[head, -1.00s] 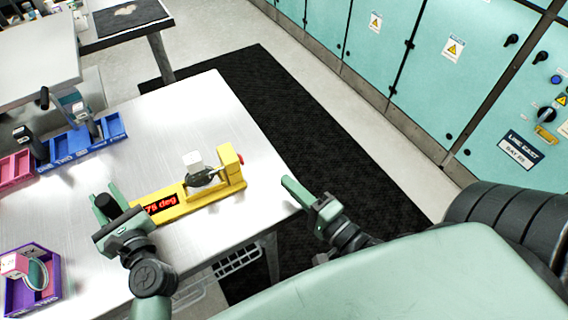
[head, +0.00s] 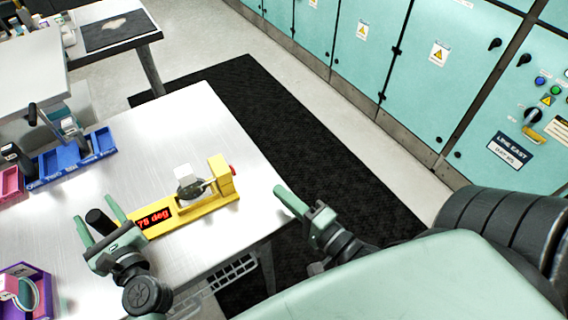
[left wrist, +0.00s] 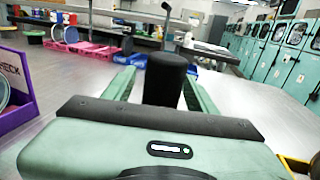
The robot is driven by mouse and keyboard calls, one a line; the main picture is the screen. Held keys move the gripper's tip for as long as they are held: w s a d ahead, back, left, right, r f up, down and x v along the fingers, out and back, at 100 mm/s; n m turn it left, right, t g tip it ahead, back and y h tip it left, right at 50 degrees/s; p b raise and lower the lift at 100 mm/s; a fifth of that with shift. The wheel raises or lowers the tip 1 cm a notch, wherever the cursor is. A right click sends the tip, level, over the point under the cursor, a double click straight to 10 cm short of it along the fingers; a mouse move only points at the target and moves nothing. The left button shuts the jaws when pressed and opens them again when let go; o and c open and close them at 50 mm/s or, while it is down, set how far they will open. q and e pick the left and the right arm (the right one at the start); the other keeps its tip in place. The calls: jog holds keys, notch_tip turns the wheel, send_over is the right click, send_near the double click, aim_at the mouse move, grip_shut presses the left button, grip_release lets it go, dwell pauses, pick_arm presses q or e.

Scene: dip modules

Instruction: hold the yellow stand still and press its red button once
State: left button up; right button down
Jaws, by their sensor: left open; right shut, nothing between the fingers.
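The yellow stand (head: 208,206) lies near the front right edge of the white table. Its red display reads "75 deg", and its red button (head: 233,169) sits on the right end block. A black upright post (head: 98,219) stands at the stand's left end; whether it joins the stand is hidden. My left gripper (head: 96,217) is open, with a finger on either side of this post. The left wrist view shows the post (left wrist: 165,78) between the spread fingers. My right gripper (head: 279,191) is shut and empty, right of the button and apart from it, beyond the table edge.
Blue bins (head: 72,160) and a pink bin (head: 10,183) stand at the table's left. A purple tray (head: 40,275) is at the lower left. The tabletop behind the stand is clear. Teal cabinets (head: 430,90) line the far side.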

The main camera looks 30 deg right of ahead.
pick_arm(q)
jog(key=shift+v, duration=1.45)
pick_arm(e)
jog(key=shift+f, duration=0.1)
pick_arm(q)
jog(key=shift+b+v, duration=0.65)
jog(key=shift+v, duration=2.3)
pick_arm(e)
jog(key=shift+f, duration=0.55)
